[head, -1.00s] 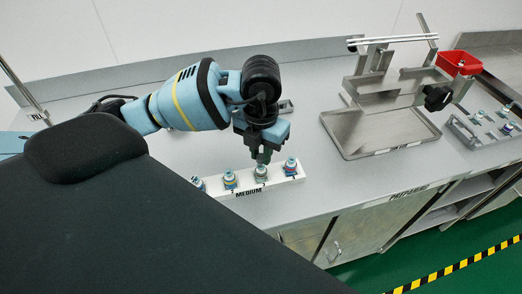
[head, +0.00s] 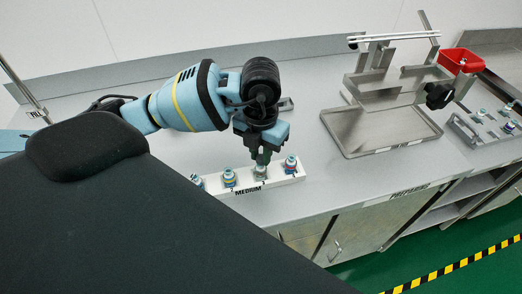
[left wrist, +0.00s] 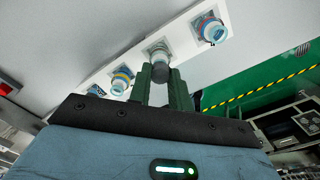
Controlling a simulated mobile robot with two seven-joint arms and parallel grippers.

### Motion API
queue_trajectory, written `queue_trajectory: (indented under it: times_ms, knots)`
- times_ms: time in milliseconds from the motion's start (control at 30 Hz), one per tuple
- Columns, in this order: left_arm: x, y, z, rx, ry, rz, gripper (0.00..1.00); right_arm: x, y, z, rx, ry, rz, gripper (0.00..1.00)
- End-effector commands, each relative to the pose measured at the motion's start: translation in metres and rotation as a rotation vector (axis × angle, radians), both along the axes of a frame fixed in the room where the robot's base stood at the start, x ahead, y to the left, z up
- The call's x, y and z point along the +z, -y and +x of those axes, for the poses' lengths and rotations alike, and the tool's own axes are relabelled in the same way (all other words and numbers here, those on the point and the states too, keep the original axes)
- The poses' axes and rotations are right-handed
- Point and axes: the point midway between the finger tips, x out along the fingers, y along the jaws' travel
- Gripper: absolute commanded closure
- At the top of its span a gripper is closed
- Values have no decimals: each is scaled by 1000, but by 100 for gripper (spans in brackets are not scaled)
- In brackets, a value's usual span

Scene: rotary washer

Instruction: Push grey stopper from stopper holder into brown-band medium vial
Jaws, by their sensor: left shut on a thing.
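The medium vials stand in a white rack labelled MEDIUM (head: 277,184). My left gripper (head: 262,160) points down over the third vial from the left (head: 261,172). In the left wrist view, its fingers are closed on a dark grey stopper (left wrist: 160,73). The stopper is in line with the mouth of that vial (left wrist: 158,51) and seems to be at or very near it; I cannot tell whether they touch. The fingers and stopper cover part of the vial, so its band colour is unclear. My right gripper is not in view.
In the same rack, a yellow-banded vial (head: 229,178) stands left of the gripper and a red-and-blue-banded one (head: 291,165) right of it. A metal tray (head: 360,147) with a stand lies to the right. A red bin (head: 461,60) stands farther back.

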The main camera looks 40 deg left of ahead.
Motion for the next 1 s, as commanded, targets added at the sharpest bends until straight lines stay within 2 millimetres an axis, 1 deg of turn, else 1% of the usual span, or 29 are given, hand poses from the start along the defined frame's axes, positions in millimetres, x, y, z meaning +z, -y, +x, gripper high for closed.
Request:
queue_trajectory:
  times_ms: [433,1000]
  knots:
    - [-4,0,0,0,0,1,100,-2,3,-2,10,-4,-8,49]
    - [-7,0,0,0,-1,1,100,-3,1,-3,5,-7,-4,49]
